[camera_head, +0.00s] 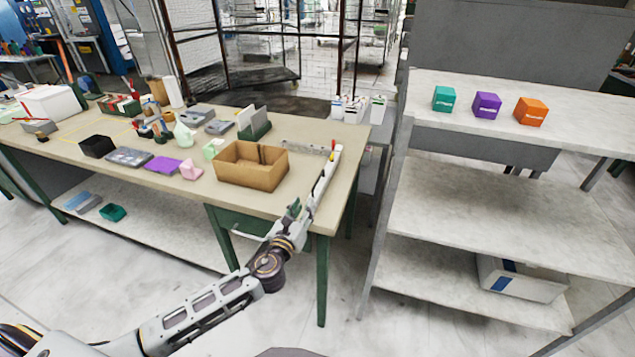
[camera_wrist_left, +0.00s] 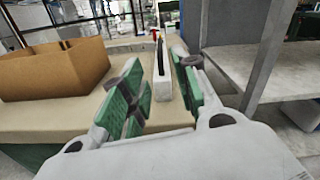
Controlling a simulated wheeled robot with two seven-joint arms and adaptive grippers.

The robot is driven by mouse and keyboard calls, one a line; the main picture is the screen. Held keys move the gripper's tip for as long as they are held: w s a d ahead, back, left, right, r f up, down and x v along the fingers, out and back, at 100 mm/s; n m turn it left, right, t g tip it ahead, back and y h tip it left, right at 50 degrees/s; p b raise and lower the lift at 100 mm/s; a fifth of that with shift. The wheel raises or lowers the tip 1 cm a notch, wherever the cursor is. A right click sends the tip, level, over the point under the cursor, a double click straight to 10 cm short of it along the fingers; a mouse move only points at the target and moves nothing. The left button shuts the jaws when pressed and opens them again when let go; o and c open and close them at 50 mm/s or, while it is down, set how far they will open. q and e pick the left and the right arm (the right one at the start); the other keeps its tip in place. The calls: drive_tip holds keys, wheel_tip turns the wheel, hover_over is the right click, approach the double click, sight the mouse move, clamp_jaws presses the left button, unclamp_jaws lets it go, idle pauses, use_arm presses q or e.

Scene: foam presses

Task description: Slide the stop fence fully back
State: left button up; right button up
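A long narrow white piece (camera_head: 325,178), which looks like the stop fence and its track, runs along the right end of the workbench. A small red part (camera_head: 333,148) stands near its far end. My left gripper (camera_head: 296,212) is at the near end of this piece, by the bench's front right corner. In the wrist view my left gripper (camera_wrist_left: 160,92) is open, with green pads apart. A white upright block with a dark slot (camera_wrist_left: 162,84) shows between the pads; I cannot tell whether either pad touches it. My right gripper is in neither view.
An open cardboard box (camera_head: 250,170) stands left of the gripper on the workbench (camera_head: 215,193), and also shows in the wrist view (camera_wrist_left: 50,72). A grey shelf unit (camera_head: 480,190) stands close to the right, with three coloured boxes (camera_head: 487,105) on top.

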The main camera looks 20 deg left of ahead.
sight(317, 181)
use_arm(q)
drive_tip(key=shift+w, duration=2.35)
drive_tip(key=shift+w+d, duration=0.1)
drive_tip(key=shift+w, duration=1.75)
drive_tip(key=shift+w+d+p, duration=0.1)
drive_tip(key=shift+w+p, duration=0.2)
drive_tip(key=shift+w, duration=2.35)
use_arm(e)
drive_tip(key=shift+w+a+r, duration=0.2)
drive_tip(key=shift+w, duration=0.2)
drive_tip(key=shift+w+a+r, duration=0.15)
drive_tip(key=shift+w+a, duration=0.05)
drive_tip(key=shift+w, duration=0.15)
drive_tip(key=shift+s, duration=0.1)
